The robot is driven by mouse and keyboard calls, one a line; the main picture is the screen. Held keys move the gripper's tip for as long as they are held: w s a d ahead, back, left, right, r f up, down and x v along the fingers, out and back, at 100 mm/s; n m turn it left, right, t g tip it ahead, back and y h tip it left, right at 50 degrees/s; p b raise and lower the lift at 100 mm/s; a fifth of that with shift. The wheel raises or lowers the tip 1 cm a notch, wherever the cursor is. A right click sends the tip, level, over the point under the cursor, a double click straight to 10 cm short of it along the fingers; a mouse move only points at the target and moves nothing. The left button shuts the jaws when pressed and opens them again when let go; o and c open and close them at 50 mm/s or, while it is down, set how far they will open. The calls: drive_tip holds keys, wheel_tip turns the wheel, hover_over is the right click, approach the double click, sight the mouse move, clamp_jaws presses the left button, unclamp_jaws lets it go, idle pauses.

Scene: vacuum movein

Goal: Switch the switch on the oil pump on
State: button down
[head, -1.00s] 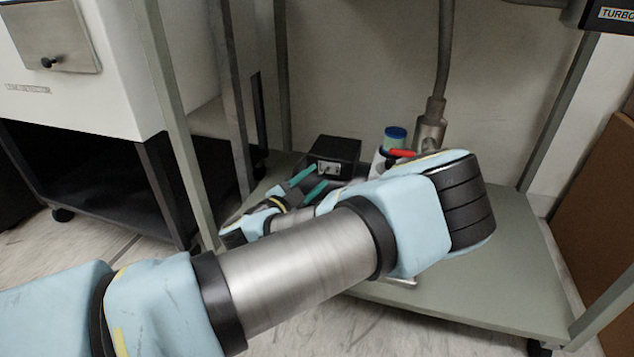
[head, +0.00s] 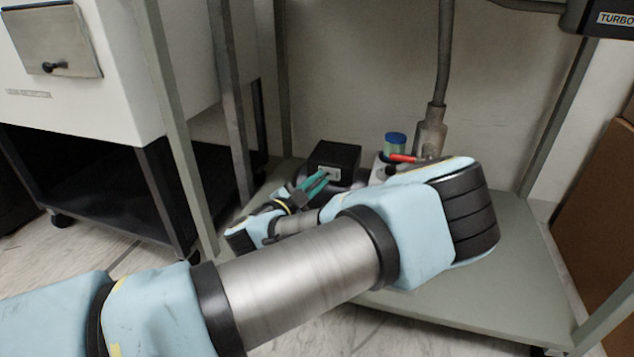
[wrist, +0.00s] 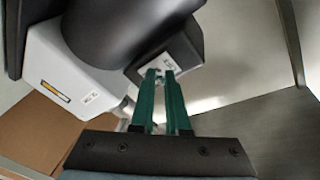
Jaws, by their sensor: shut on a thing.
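The oil pump stands on the low grey shelf. Its black box end (head: 336,155) shows in the head view, with a small light switch plate (head: 335,172) on its front face. My gripper (head: 325,176) has green fingers drawn close together, with their tips at the plate. In the wrist view the fingertips of my gripper (wrist: 160,74) meet the switch plate (wrist: 175,60) on the black box. The fingers are shut on the switch, which is mostly hidden between the tips. Its on or off position cannot be read. My own arm hides much of the pump's lower part.
A red-handled part (head: 403,158), a blue-capped container (head: 395,139) and a metal pipe fitting (head: 431,132) stand right of the box. Frame posts (head: 176,130) rise at the left. The shelf's right side (head: 510,260) is clear.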

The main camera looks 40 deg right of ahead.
sight(328, 175)
drive_tip(key=shift+s+t, duration=0.1)
drive_tip(key=shift+t, duration=0.2)
drive_tip(key=shift+s+d+r+n+t+y+p, duration=0.1)
drive_tip(key=shift+s+n+t+y+p, duration=0.15)
drive_tip(key=shift+n+t+p, duration=0.3)
drive_tip(key=shift+s+r+n+t+y+p, duration=0.1)
drive_tip(key=shift+n+t+y+p, duration=0.2)
drive_tip(key=shift+t, duration=0.35)
drive_tip(key=shift+s+d+f+n+t+y+p, duration=0.1)
drive_tip(key=shift+s+d+n+t+y+p, duration=0.25)
drive_tip(key=shift+n+t+y, duration=1.1)
drive_tip(key=shift+s+d+f+n+t+y+p, duration=0.15)
drive_tip(key=shift+s+d+n+t+y, duration=0.2)
drive_tip(key=shift+n+t+y, duration=1.05)
drive_tip(key=shift+s+d+f+n+t+y+p, duration=0.1)
drive_tip(key=shift+s+d+n+t+y+p, duration=0.25)
drive_tip(key=shift+n+t+y, duration=1.1)
drive_tip(key=shift+s+a, duration=0.1)
drive_tip(key=c, duration=0.9)
unclamp_jaws()
drive_tip(key=shift+r, duration=0.1)
